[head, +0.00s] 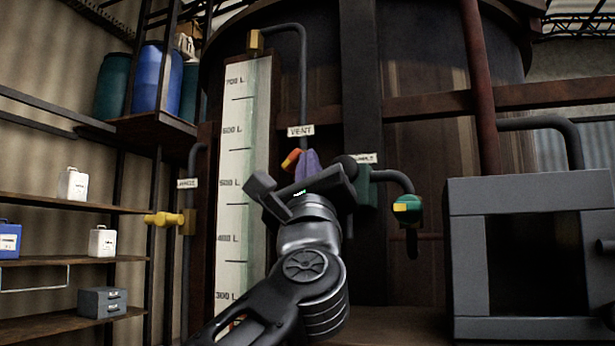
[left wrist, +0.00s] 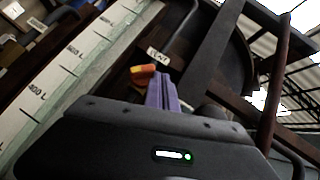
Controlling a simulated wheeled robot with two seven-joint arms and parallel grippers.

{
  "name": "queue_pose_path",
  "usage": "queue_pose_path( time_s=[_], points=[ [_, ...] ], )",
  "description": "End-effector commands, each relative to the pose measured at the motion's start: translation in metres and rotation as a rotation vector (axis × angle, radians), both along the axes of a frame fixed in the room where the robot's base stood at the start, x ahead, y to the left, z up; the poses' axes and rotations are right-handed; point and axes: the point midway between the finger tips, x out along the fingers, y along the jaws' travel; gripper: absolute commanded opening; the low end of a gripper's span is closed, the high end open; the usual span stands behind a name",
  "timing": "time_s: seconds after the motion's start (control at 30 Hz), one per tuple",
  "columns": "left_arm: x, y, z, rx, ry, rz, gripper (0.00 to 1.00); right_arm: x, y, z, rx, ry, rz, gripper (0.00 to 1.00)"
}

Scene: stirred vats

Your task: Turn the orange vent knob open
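The orange vent knob (head: 291,160) has a yellow part and sits just below the VENT label (head: 300,131) on the vat's front. My left gripper (head: 308,155) reaches up to it with two purple fingers, close together with only a thin line between them. The knob shows immediately left of the fingertips; it also shows in the left wrist view (left wrist: 143,76), beside the purple fingers (left wrist: 164,76). The knob's right side and mount are hidden by the fingers, and I cannot tell whether they touch it. My right gripper is out of view.
A green valve handle (head: 407,205) with a yellow part hangs to the right. A yellow valve handle (head: 165,219) is on the left pipe. The white level gauge (head: 232,200) stands left of my arm. A grey open-fronted box (head: 465,260) fills the lower right.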

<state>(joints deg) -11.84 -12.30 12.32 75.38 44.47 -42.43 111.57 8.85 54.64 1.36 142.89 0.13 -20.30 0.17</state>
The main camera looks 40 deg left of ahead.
Motion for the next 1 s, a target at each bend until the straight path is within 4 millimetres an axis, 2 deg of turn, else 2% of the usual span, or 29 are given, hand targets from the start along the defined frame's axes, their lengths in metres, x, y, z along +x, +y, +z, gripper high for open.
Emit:
queue_pose_path(
  time_s=[0.67,0.83,1.0],
  points=[
    [0.000,-0.001,0.002,0.001,0.000,0.001,0.00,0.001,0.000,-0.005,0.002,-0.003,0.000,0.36],
    [-0.005,-0.005,-0.006,-0.001,0.000,-0.001,0.00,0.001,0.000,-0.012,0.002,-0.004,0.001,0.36],
    [-0.020,-0.017,-0.024,0.000,-0.001,-0.001,0.00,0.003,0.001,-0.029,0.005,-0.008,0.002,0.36]
  ],
)
